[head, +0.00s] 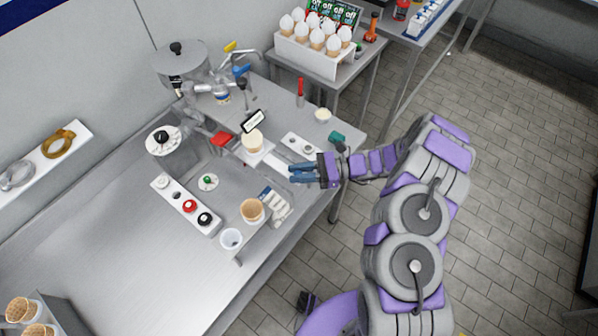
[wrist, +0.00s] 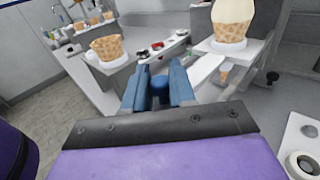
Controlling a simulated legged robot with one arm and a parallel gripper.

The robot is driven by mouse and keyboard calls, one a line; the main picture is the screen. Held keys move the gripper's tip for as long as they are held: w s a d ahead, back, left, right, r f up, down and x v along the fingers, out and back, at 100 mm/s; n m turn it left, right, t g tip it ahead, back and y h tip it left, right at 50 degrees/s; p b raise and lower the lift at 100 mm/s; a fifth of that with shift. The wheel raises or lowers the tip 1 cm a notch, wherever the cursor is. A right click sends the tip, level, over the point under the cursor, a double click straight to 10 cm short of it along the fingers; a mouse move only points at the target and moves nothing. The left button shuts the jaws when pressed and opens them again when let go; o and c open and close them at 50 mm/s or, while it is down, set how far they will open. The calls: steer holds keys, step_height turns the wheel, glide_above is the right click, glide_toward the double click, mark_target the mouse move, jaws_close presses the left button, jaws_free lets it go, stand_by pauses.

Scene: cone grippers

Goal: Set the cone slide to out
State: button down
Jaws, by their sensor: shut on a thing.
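My gripper (head: 292,173) has blue fingers and reaches in from the right, at the end of a white slide plate (head: 272,160). In the wrist view the fingers (wrist: 159,82) are shut on a round blue knob (wrist: 160,92). What the knob is fixed to is hidden behind the fingers. A cone with pale ice cream (head: 253,141) stands upright on a white holder beyond the gripper; it also shows at the upper right of the wrist view (wrist: 232,18). The white plate runs from below this cone towards the gripper.
An empty waffle cone (head: 252,210) stands at the counter's front edge, beside a white cup (head: 231,239). A panel with red, black and white knobs (head: 187,204) lies to the left. A small white plate with round parts (head: 300,145) lies just behind my gripper.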

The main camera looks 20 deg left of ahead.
steer(key=shift+s+d, duration=0.15)
steer(key=shift+d, duration=0.05)
steer(key=s+d+p, duration=0.2)
steer(key=s+d, duration=0.2)
steer(key=d, duration=0.5)
steer(key=shift+d, duration=0.35)
steer(key=shift+s, duration=0.1)
steer(key=c, duration=1.1)
jaws_free()
steer(key=shift+d+r, duration=0.1)
steer(key=shift+d, duration=0.05)
steer(key=shift+o, duration=0.2)
steer(key=shift+d, duration=0.1)
